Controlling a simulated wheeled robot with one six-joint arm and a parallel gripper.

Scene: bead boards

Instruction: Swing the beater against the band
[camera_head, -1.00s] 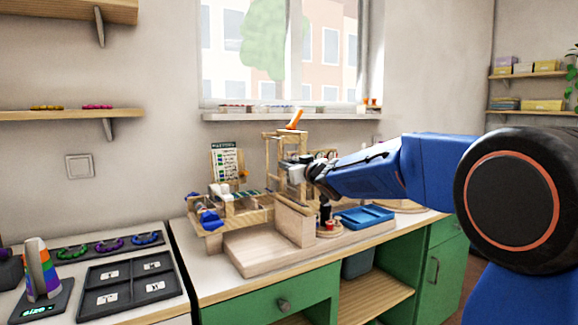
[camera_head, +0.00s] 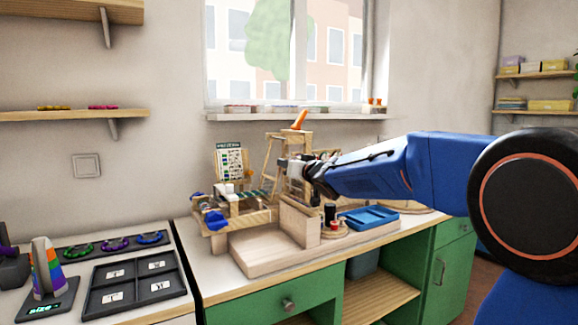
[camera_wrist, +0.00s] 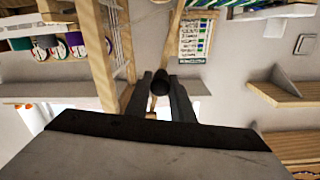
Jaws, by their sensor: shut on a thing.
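The small wooden loom (camera_head: 303,150) stands on the worktop below the window. Its beater (camera_head: 274,168) looks like a slanted wooden frame leaning left, towards the band. The band (camera_head: 246,195) is a pale and green strip stretched low at the loom's left side. My gripper (camera_head: 285,168) is at the loom's upright part, right of the band. In the wrist view my gripper (camera_wrist: 161,92) is shut on the beater, with a dark round knob and a bit of wood between the fingers. Contact between beater and band cannot be made out.
A pattern card (camera_head: 230,160) stands behind the band, and it also shows in the wrist view (camera_wrist: 196,38). A blue tray (camera_head: 368,217) and small spools (camera_head: 330,216) are right of the loom. A dark sectioned tray (camera_head: 137,284) lies on the left counter.

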